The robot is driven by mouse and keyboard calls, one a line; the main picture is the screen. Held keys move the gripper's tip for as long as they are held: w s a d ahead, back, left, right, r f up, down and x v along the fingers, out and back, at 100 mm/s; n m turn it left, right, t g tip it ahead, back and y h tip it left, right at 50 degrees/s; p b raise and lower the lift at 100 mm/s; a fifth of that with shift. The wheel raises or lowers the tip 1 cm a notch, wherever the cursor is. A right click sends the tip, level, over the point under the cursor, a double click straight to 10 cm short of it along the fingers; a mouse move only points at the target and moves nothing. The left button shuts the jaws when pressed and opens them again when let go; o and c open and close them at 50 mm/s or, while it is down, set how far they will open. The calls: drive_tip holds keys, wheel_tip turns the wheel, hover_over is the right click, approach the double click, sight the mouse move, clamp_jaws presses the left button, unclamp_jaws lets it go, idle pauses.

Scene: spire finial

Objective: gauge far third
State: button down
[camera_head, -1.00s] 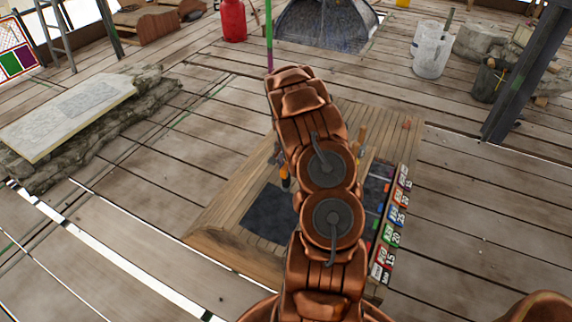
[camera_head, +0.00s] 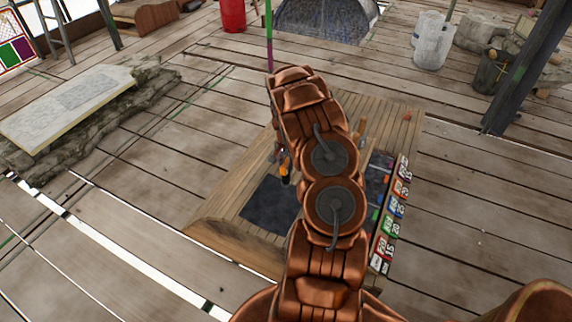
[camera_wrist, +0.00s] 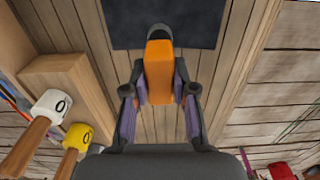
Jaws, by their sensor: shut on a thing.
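In the wrist view my gripper (camera_wrist: 160,95) is shut on an orange block-like piece (camera_wrist: 159,72) with a dark rounded end, its purple pads on both sides. The piece points toward a dark square panel (camera_wrist: 163,22) on the wooden board. In the head view my arm covers much of the board (camera_head: 232,225). The orange piece (camera_head: 286,172) shows only as a small part left of the arm, near the dark panel (camera_head: 268,206). I cannot tell whether it touches the board. No thing is clearly recognisable as a gauge.
Coloured numbered labels (camera_head: 389,228) line the board's right edge. A stone slab (camera_head: 75,108) lies left; a dark post (camera_head: 525,65) stands right.

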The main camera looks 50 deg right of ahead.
drive_tip(key=shift+f+b, duration=1.15)
drive_tip(key=shift+f, duration=0.55)
idle(2.0)
drive_tip(key=shift+r, duration=2.55)
drive_tip(key=shift+f, duration=0.15)
drive_tip(key=shift+f+b, duration=0.6)
drive_tip(key=shift+f, duration=1.6)
drive_tip(key=c, duration=0.8)
unclamp_jaws()
drive_tip(key=shift+c, duration=0.2)
